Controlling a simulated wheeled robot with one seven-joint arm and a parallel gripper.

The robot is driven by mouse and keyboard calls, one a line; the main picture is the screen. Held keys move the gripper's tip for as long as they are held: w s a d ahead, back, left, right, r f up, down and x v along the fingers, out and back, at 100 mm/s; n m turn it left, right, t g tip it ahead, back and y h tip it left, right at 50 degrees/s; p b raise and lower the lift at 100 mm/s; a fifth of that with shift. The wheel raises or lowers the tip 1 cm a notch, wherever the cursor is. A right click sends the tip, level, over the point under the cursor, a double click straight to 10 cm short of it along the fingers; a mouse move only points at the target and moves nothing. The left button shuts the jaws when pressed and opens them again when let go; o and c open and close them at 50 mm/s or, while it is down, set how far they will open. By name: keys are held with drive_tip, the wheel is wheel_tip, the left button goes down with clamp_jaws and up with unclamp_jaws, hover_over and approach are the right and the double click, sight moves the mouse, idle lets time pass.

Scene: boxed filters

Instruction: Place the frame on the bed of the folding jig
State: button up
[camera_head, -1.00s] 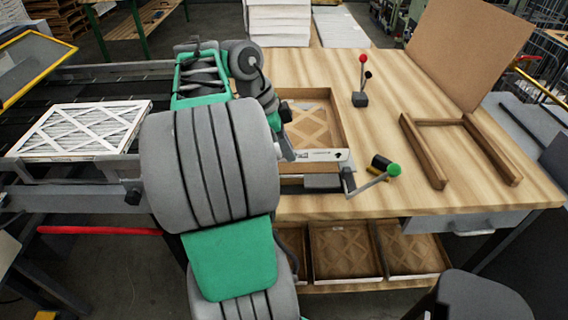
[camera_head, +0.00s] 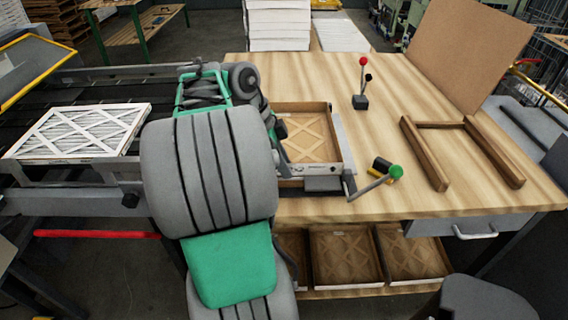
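The frame is a shallow tan cardboard tray with a lattice base (camera_head: 312,132). It lies flat within the folding jig on the wooden table. The jig's metal side strip (camera_head: 344,140) shows along the frame's right side, and its front plate (camera_head: 318,169) along the near side. The jig also has a green-knobbed crank (camera_head: 394,171). My arm covers the frame's left edge, so I cannot tell how it seats there. My gripper (camera_head: 276,128) is mostly hidden behind my arm at that left edge. Its fingers cannot be made out.
A red-knobbed lever (camera_head: 361,88) stands behind the jig. A wooden U-shaped rack (camera_head: 440,124) and upright brown board (camera_head: 470,48) are at right. More lattice frames (camera_head: 345,254) sit on the shelf below. A white pleated filter (camera_head: 78,130) lies on the left conveyor.

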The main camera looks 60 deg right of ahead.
drive_tip(key=p+v, duration=0.6)
drive_tip(key=v, duration=0.6)
drive_tip(key=shift+r, duration=0.15)
